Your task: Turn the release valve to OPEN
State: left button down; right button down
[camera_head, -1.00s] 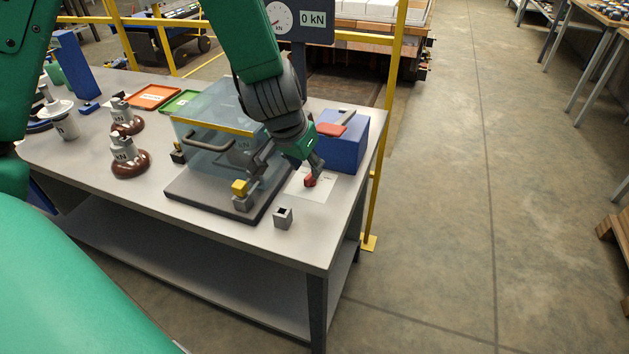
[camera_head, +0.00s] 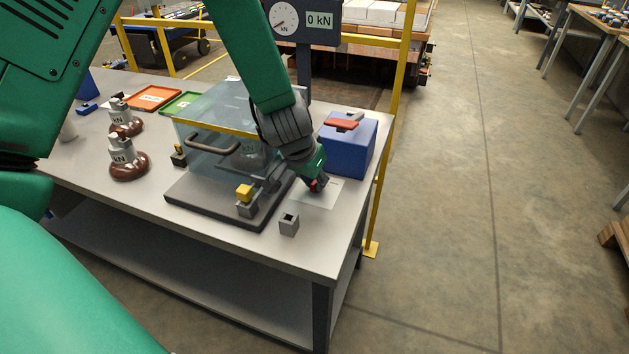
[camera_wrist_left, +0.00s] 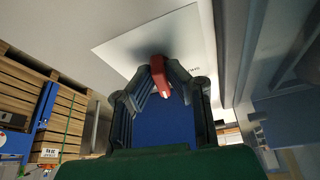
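My left gripper (camera_head: 318,185) reaches down beside the blue box (camera_head: 343,153) near the right end of the table. In the left wrist view its fingers (camera_wrist_left: 163,72) come together on a small red handle (camera_wrist_left: 160,77), which I take to be the release valve's. Blue shows between the fingers. In the head view the handle shows only as a bit of red at the fingertips; the valve's body is mostly hidden. A white card (camera_head: 322,197) lies under the gripper; its print is too small to read with certainty. My right gripper is not in view.
A clear guarded fixture (camera_head: 215,140) on a dark base stands close left of my left gripper. A small grey block (camera_head: 289,225) sits near the front edge. A red lever (camera_head: 342,124) tops the blue box. A gauge panel (camera_head: 300,22) reads 0 kN. A yellow post (camera_head: 388,130) stands behind.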

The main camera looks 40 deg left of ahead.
pick_arm(q)
jog(key=shift+s+a+f, duration=0.15)
jog(key=shift+a, duration=0.25)
jog(key=shift+d+m+h+p, duration=0.3)
jog(key=shift+d+m+p, duration=0.25)
jog(key=shift+m, duration=0.45)
jog(key=shift+a, duration=0.1)
jog(key=shift+a+f+m, duration=0.1)
jog(key=shift+a+m, duration=0.3)
jog(key=shift+d, duration=0.1)
